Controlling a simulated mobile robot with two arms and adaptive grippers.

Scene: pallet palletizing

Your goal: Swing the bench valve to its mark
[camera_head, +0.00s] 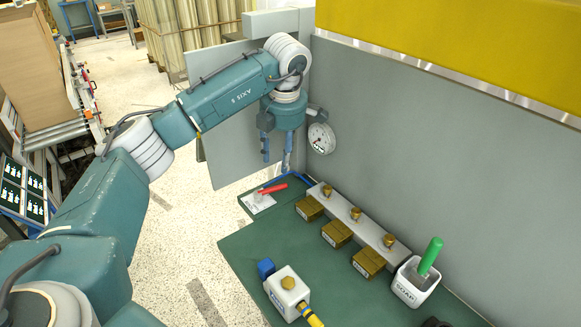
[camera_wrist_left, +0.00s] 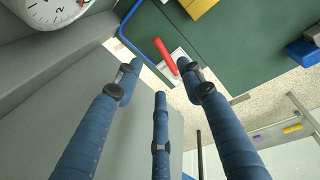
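A red lever (camera_head: 272,188) sits on a small white plate (camera_head: 262,203) at the far left corner of the green bench; I take it for the bench valve. The red lever (camera_wrist_left: 165,57) and part of the white plate (camera_wrist_left: 181,60) also show in the left wrist view, just beyond the fingertips. Any mark on the plate is too small to read. My left gripper (camera_head: 276,160) hangs fingers down above and behind the lever, apart from it. Its fingers (camera_wrist_left: 159,80) are spread and empty. I do not see my right gripper.
A round gauge (camera_head: 321,138) on the grey wall is close beside my left gripper. The green bench (camera_head: 240,258) carries brass blocks (camera_head: 337,233), a white cup with a green-handled tool (camera_head: 430,256) and a white box (camera_head: 287,288) with a yellow handle. A grey panel stands behind the gripper.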

